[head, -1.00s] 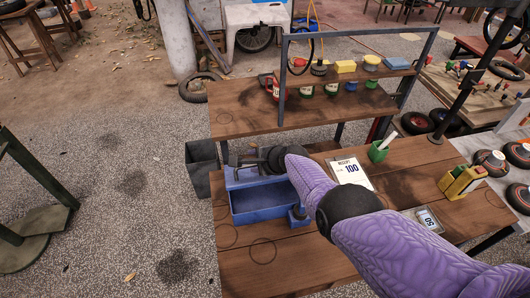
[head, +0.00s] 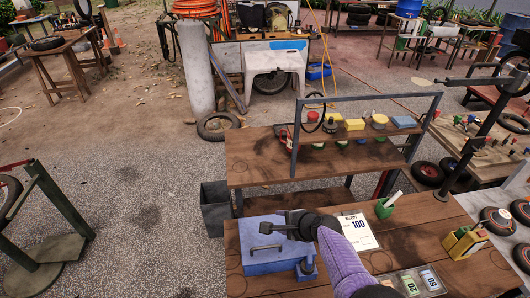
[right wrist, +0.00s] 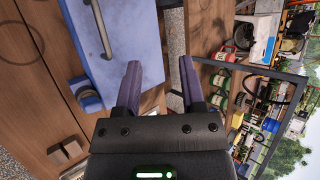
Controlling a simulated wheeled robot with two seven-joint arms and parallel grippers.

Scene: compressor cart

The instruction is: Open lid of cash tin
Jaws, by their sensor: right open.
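The blue cash tin (head: 268,262) stands on the wooden bench, with its lid (head: 262,238) lying flat over it and a grey bar handle (head: 267,248) on top. The lid and handle also show at the upper left of the right wrist view (right wrist: 120,40). My right gripper (head: 266,227) is over the back right part of the lid, fingers pointing left. In the right wrist view its two fingers (right wrist: 160,75) are apart with nothing between them. Whether a finger touches the lid is unclear. My left gripper is not in view.
A small blue block-like item (head: 307,269) is at the tin's front right corner. A receipt pad (head: 358,232), a green cup (head: 384,208) and a yellow holder (head: 464,243) stand to the right. A raised shelf (head: 350,135) is behind. A grey bin (head: 216,208) is at the bench's left.

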